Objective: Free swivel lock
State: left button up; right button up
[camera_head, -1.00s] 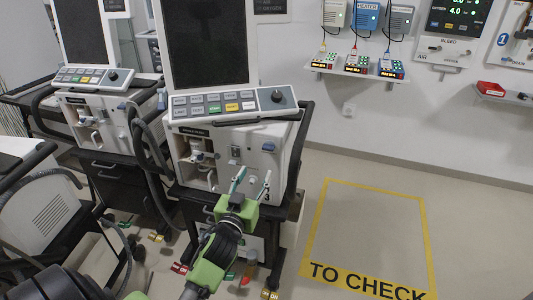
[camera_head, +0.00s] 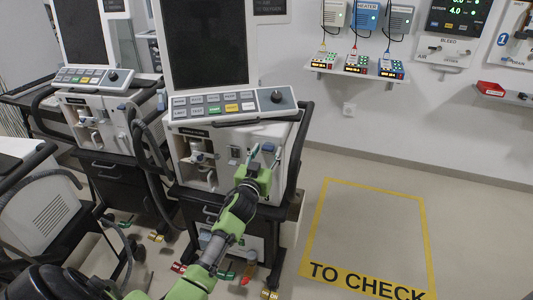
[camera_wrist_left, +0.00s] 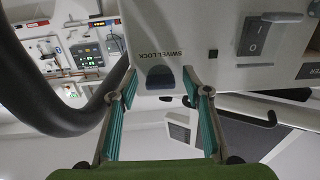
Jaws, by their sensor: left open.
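The swivel lock is a dark blue tab (camera_wrist_left: 160,78) on the ventilator's pale front panel, beside the label "SWIVEL LOCK" in the left wrist view. In the head view it shows as a small blue spot (camera_head: 268,147) at the right of the middle ventilator's front (camera_head: 222,150). My left gripper (camera_head: 265,156) is open in front of it. In the left wrist view the two teal fingers (camera_wrist_left: 159,88) stand one on each side of the tab, with gaps. I cannot tell how far the tips are from the panel. My right gripper is not in view.
A rocker switch (camera_wrist_left: 255,38) is on the same panel. A second ventilator (camera_head: 100,115) stands to the left. A yellow-framed "TO CHECK" floor area (camera_head: 365,235) at right is empty.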

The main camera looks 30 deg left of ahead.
pick_arm(q)
jog(key=c, duration=1.1)
jog(key=shift+s+a+r+m+p, duration=0.1)
jog(key=shift+m+p, duration=0.05)
jog(key=shift+m, duration=2.8)
jog(key=shift+w+a+r+m+p, duration=0.1)
jog(key=shift+m, duration=2.9)
jog(key=shift+s+a+r+m+p, duration=0.1)
jog(key=shift+m+p, duration=0.05)
jog(key=shift+m, duration=2.8)
